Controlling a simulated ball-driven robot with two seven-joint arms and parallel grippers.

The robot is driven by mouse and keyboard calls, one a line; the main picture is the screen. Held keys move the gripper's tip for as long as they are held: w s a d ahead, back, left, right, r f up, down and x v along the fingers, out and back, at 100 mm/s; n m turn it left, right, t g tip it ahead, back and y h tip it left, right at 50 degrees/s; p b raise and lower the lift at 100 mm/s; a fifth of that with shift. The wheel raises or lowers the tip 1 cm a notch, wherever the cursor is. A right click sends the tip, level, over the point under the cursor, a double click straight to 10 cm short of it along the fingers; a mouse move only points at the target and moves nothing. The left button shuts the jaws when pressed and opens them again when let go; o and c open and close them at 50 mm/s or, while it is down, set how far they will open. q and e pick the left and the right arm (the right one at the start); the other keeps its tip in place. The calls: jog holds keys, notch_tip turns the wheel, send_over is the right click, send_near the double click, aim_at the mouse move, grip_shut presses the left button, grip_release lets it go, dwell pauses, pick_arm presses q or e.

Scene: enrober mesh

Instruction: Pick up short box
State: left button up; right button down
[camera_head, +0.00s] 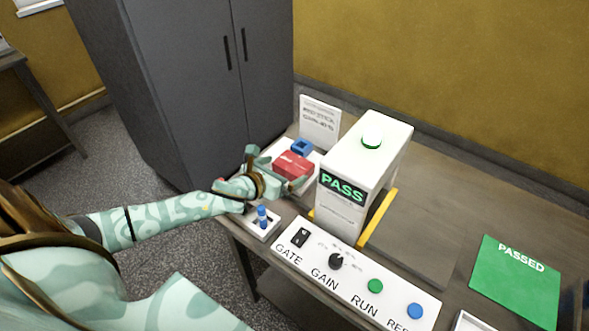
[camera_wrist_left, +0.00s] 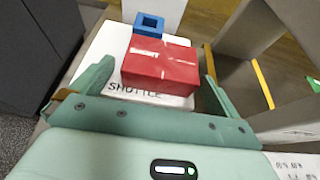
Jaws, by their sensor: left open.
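A low red box (camera_head: 293,165) lies on a white plate marked SHUTTLE at the table's left end. In the left wrist view the red box (camera_wrist_left: 160,64) shows pale crossing lines on its top. My left gripper (camera_head: 275,171) is open, with its fingers reaching toward the box. In the left wrist view the fingers of the gripper (camera_wrist_left: 157,78) stand to either side of the box's near part, with gaps visible. The box is not gripped. My right gripper is not in view.
A blue square ring (camera_head: 301,147) sits just behind the box on the white plate (camera_wrist_left: 92,68). A white PASS machine (camera_head: 366,155) stands close on the right. A small holder with a blue peg (camera_head: 262,215) and a control panel (camera_head: 318,256) lie in front. A green PASSED mat (camera_head: 515,279) lies far right.

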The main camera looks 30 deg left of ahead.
aim_at(297, 162)
pick_arm(q)
jog(key=x, duration=0.4)
jog(key=b+x, duration=0.1)
jog(key=x, duration=0.2)
jog(key=shift+w+d+r, duration=0.1)
jog(key=shift+d+r, duration=0.1)
jog(key=shift+r, duration=0.1)
jog(key=c, duration=0.9)
